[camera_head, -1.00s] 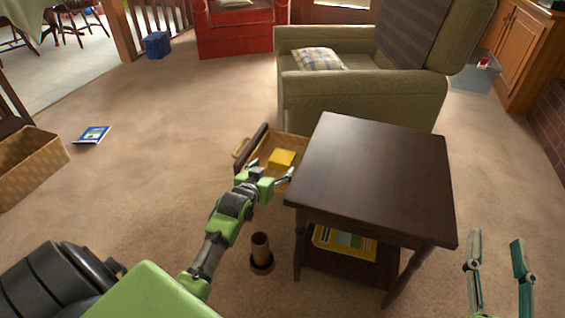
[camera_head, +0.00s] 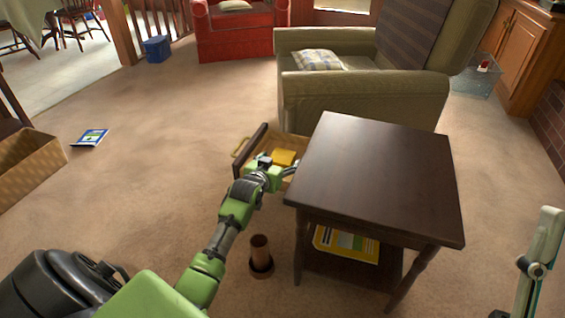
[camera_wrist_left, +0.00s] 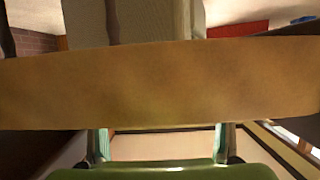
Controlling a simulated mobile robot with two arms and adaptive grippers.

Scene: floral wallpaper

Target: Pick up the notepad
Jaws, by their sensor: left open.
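A small yellow block-like thing, which looks like the notepad (camera_head: 284,157), lies in the open drawer (camera_head: 263,142) of the dark side table (camera_head: 375,180). My left gripper (camera_head: 277,168) is open at the drawer, just in front of the yellow thing and partly covering it. In the left wrist view a broad yellow-brown surface (camera_wrist_left: 160,85), probably the notepad close up, spans the picture beyond the two spread fingers (camera_wrist_left: 160,132). Contact cannot be told. Part of my right gripper (camera_head: 537,262) shows at the right edge; its opening cannot be judged.
A yellow-covered book or magazine (camera_head: 345,243) lies on the table's lower shelf. A brown cylindrical holder (camera_head: 261,257) stands on the floor by the table. A green armchair (camera_head: 365,100) is behind it. Carpet to the left is mostly clear, with a blue booklet (camera_head: 90,137).

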